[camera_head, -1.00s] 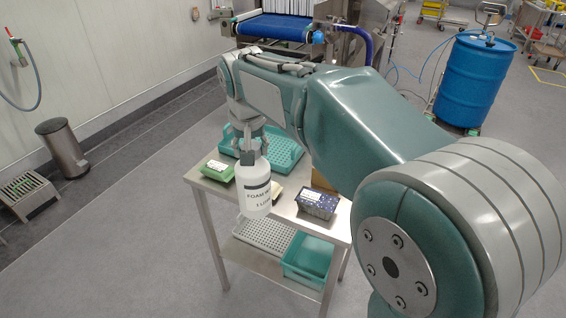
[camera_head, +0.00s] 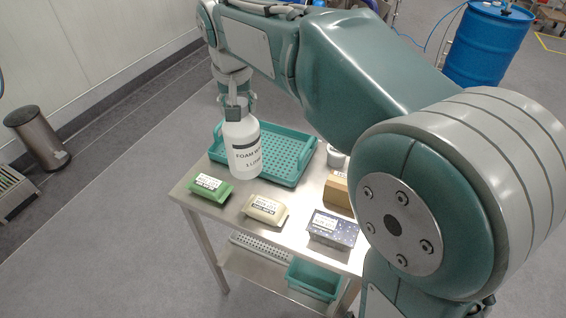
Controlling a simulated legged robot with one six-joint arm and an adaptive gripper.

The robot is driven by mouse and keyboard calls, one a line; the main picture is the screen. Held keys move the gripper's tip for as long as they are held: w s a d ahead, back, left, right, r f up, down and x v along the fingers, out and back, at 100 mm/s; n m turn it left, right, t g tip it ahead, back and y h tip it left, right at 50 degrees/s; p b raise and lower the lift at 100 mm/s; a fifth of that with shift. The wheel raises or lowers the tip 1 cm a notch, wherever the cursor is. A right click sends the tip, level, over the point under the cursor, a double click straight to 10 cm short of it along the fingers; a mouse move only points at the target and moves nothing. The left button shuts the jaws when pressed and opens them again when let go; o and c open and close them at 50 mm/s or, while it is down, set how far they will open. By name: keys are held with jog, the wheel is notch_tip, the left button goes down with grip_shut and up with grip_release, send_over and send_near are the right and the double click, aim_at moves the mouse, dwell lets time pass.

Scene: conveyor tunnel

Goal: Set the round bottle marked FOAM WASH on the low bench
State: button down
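The round white bottle (camera_head: 243,150) has a black-lettered label that reads FOAM WASH in part. It is upright in the head view. My gripper (camera_head: 236,112) is shut on the dark cap at its top. The low steel bench (camera_head: 300,200) stands below my arm. The bottle's base overlaps the bench top in the picture, at the near left side of a green tray. I cannot tell whether the base touches the bench or hangs just above it.
The green perforated tray (camera_head: 297,143) fills the bench's back. A green pack (camera_head: 210,188), cream pack (camera_head: 264,209), dark box (camera_head: 332,229) and brown box (camera_head: 337,190) stand nearby. A teal bin (camera_head: 314,280) sits on the lower shelf. Bare steel lies between the packs.

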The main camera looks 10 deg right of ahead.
jog(key=s+d+f, duration=0.3)
jog(key=d+f, duration=0.9)
jog(key=d, duration=0.1)
jog(key=shift+d+f, duration=0.25)
jog(key=shift+f, duration=0.15)
jog(key=shift+c, duration=0.3)
grip_release()
jog(key=shift+s+f, duration=0.1)
jog(key=shift+f, duration=0.05)
